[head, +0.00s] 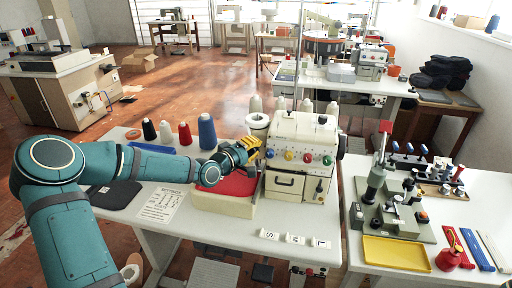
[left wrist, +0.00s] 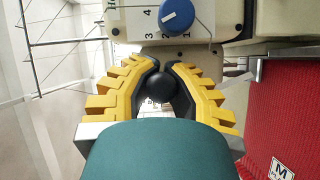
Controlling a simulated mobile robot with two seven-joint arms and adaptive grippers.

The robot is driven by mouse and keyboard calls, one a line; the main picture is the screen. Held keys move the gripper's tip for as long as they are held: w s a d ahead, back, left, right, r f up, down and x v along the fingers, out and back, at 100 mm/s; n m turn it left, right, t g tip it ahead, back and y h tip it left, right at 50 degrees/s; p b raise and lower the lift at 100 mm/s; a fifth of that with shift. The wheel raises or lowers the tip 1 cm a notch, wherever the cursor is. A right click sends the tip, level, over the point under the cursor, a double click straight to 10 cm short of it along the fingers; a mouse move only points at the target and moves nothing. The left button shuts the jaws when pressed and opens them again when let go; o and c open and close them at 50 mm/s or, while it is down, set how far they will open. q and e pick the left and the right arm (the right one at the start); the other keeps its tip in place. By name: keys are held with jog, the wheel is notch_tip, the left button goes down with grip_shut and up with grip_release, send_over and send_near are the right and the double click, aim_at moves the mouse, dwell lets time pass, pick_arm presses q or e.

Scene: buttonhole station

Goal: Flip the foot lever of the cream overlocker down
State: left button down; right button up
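The cream overlocker (head: 302,133) stands on the white table in the middle of the head view, with coloured dials on its front. My left gripper (head: 257,147), with yellow fingers, is at the overlocker's left side. In the left wrist view a black ball knob (left wrist: 160,86), apparently the foot lever's end, sits between the fingers (left wrist: 165,72). The fingertips close in around it and their dark pads appear to touch it on both sides. The lever's arm is mostly hidden, and the gripper covers the knob in the head view. My right gripper is out of view.
A cream box with a red top (head: 226,206) lies below my left gripper. A blue dial with numbers (left wrist: 177,15) is just beyond the fingertips. Thread cones, including a tall blue one (head: 207,131), stand behind my forearm. Size tiles (head: 295,239) lie at the front.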

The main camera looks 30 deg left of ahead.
pick_arm(q)
jog(key=shift+s+f, duration=0.1)
jog(key=shift+f, duration=0.1)
jog(key=c, duration=0.9)
grip_release()
jog(key=shift+s+a+r, duration=0.1)
jog(key=shift+o, duration=0.2)
jog(key=v, duration=1.2)
